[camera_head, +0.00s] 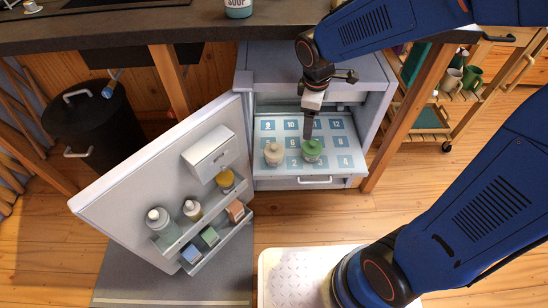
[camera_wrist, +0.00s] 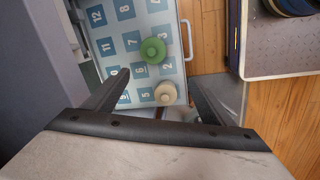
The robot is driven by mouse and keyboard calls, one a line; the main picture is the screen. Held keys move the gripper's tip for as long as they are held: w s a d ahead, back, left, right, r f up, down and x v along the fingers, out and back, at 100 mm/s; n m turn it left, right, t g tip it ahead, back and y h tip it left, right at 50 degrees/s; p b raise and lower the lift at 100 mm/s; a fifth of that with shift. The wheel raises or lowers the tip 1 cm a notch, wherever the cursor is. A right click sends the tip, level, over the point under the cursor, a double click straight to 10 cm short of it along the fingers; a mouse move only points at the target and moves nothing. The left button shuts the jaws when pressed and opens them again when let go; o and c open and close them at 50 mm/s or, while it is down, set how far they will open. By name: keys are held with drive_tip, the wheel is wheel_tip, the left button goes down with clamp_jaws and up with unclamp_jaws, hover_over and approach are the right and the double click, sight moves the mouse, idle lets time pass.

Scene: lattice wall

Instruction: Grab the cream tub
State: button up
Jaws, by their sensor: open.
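The cream tub (camera_head: 273,153) stands upright on the pulled-out numbered tray (camera_head: 291,164) of the open cabinet, left of a green tub (camera_head: 312,150). In the wrist view the cream tub (camera_wrist: 165,94) shows between the two dark fingers, with the green tub (camera_wrist: 152,50) just beyond it. My gripper (camera_head: 318,104) is above the tray, near the green tub in the head view. The gripper (camera_wrist: 160,80) is open and empty. I cannot tell its exact height above the cream tub.
The cabinet door (camera_head: 150,180) stands open at the left, its racks holding several jars and small boxes. A counter (camera_head: 150,27) runs above. A black bin (camera_head: 90,125) is at the left and a shelf cart (camera_head: 455,100) at the right. Wooden floor shows in front of the tray.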

sight(274, 152)
drive_tip(key=a+f+n, duration=0.2)
drive_tip(key=a+f, duration=0.2)
drive_tip(key=w+a+f+n, duration=0.1)
drive_tip(key=a+f+n, duration=0.1)
drive_tip(key=a+f, duration=0.2)
drive_tip(key=w+a+f+n+h, duration=0.1)
drive_tip(key=a+f+n, duration=0.2)
drive_tip(key=a+f, duration=0.1)
drive_tip(key=shift+w+f+g, duration=0.2)
drive_tip(key=shift+f+g, duration=0.2)
drive_tip(key=shift+f, duration=0.1)
drive_tip(key=shift+w+f, duration=0.1)
drive_tip(key=shift+w, duration=0.05)
drive_tip(key=shift+w+f, duration=0.15)
drive_tip(key=shift+f, duration=0.15)
drive_tip(key=shift+d+f, duration=0.2)
drive_tip(key=shift+f, duration=1.55)
drive_tip(key=shift+d+f, duration=0.15)
drive_tip(key=shift+f, duration=1.55)
drive_tip(key=c, duration=1.2)
